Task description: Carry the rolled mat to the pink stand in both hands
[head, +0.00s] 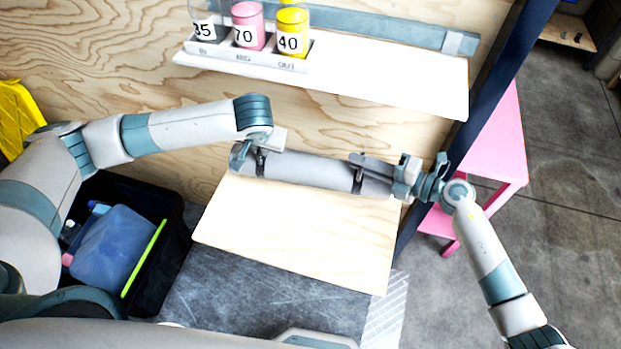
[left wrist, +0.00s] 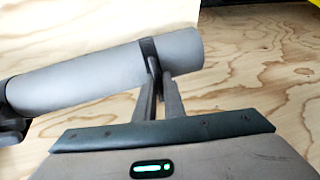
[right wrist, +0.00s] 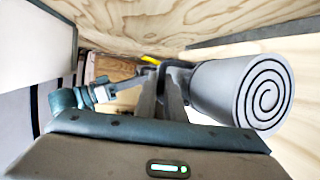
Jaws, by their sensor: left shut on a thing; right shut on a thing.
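The rolled mat (head: 310,171) is a grey cylinder with dark straps, held roughly level just above the wooden shelf. My left gripper (head: 258,160) is shut on the mat near its left end, at a dark strap. In the left wrist view the fingers (left wrist: 156,85) close at the strap on the mat (left wrist: 100,75). My right gripper (head: 385,172) is shut on the mat near its right end. The right wrist view shows the mat's spiral end (right wrist: 262,92) beside the fingers (right wrist: 165,90). The pink stand (head: 490,150) is on the floor at the right, partly hidden behind a dark post.
The lower wooden shelf (head: 300,230) lies under the mat. A white upper shelf (head: 390,85) carries several numbered canisters in a rack. The dark post (head: 490,95) stands between the shelves and the stand. A black bin (head: 172,275) holds bottles at lower left. Concrete floor is open at right.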

